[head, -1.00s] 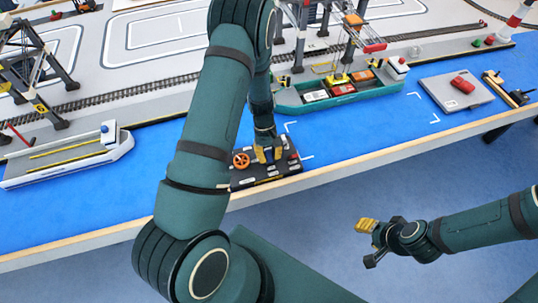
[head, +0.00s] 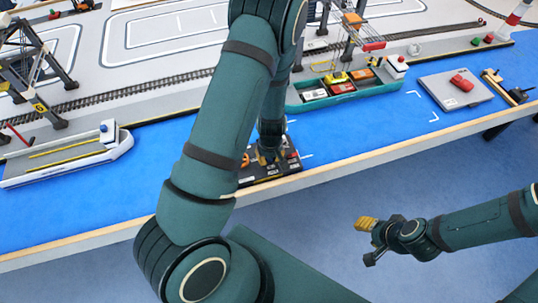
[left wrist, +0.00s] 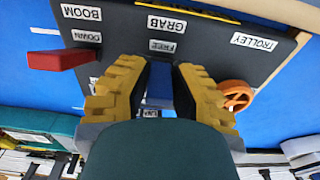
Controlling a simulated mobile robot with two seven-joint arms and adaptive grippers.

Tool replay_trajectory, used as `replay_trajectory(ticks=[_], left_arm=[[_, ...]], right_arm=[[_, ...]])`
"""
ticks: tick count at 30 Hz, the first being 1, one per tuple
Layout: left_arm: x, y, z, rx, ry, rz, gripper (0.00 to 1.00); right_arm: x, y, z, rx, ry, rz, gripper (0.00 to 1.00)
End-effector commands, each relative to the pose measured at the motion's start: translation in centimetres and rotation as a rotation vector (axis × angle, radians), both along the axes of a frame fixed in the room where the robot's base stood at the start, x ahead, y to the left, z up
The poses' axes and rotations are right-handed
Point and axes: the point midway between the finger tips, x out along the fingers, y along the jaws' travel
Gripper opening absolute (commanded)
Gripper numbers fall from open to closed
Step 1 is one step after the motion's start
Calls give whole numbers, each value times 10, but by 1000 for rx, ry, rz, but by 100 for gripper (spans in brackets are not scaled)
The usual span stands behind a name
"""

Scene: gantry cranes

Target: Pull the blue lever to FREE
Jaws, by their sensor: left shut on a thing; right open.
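The black control panel (head: 290,165) lies at the near edge of the blue table in the head view. In the left wrist view the panel (left wrist: 235,75) appears upside down, with GRAB, BOOM, TROLLEY, DOWN and FREE labels. The blue lever (left wrist: 159,88) stands between the yellow fingers of my left gripper (left wrist: 160,76), which is shut on it. The FREE label (left wrist: 163,46) lies just beyond the lever. My left arm mostly hides the left gripper (head: 267,158) and the lever in the head view. My right gripper (head: 368,243) is open and empty, off the table.
A red lever (left wrist: 62,60) and an orange wheel (left wrist: 236,95) flank the blue one. A green ship (head: 350,98) with cargo stands behind the panel, a white ship (head: 65,160) to the left, and a grey pad (head: 456,92) at right.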

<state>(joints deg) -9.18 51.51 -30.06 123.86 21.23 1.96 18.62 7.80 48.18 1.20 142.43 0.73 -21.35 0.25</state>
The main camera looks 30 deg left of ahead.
Motion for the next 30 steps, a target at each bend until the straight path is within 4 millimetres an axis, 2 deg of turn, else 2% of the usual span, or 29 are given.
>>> replay_trajectory(ticks=[15,30], left_arm=[[-10,-10,-7,308,-256,-5,0],[-11,-12,-7,400,-336,-1,0]], right_arm=[[0,1,-25,-5,1,-1,47],[-3,2,-33,-3,8,5,47]])
